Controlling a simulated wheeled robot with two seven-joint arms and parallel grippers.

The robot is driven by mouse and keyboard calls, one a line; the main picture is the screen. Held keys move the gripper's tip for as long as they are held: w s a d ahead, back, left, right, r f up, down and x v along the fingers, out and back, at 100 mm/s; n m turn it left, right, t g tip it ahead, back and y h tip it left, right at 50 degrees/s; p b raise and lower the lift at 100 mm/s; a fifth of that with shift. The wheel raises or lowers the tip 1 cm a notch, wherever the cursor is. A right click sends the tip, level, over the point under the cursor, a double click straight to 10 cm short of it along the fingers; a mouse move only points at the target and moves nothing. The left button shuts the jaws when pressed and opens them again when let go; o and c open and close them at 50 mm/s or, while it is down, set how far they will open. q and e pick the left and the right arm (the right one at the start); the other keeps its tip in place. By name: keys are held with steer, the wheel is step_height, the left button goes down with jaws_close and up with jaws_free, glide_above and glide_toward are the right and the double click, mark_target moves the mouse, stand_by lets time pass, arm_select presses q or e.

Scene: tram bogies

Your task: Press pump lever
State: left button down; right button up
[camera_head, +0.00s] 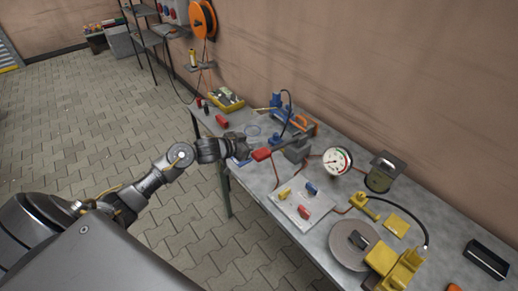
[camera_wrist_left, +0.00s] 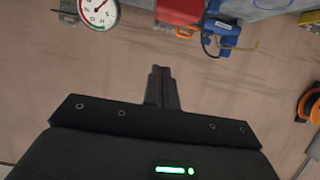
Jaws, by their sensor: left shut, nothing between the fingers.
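The pump lever's red grip (camera_head: 262,154) sticks out at the table's near edge, in front of a grey block (camera_head: 297,150). A red part that looks like the same grip shows at the top of the left wrist view (camera_wrist_left: 182,10). My left gripper (camera_head: 242,148) is just left of the grip in the head view, shut and empty. Its closed fingers (camera_wrist_left: 161,75) show in the left wrist view, apart from the red part in the picture. I cannot tell from the head view whether they touch. A round white pressure gauge (camera_head: 337,162) stands right of the block. My right gripper is not in view.
The grey workbench (camera_head: 305,240) runs along the wall. A blue tool (camera_head: 284,112) stands behind the lever. A white plate (camera_head: 300,208) with coloured pieces, a grey disc (camera_head: 353,246) and yellow parts (camera_head: 396,268) lie toward the right. The paved floor at left is clear.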

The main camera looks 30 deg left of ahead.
mark_target(259, 154)
arm_select(q)
steer(key=x, duration=0.3)
steer(key=shift+d+f+p, duration=0.1)
steer(key=shift+p, duration=0.25)
steer(key=shift+s+f+p, duration=0.25)
steer(key=shift+f+p, duration=0.05)
steer(key=shift+f, duration=0.9)
steer(key=shift+s+a+f, duration=0.15)
steer(key=shift+a+f, duration=0.05)
steer(key=shift+f, duration=0.5)
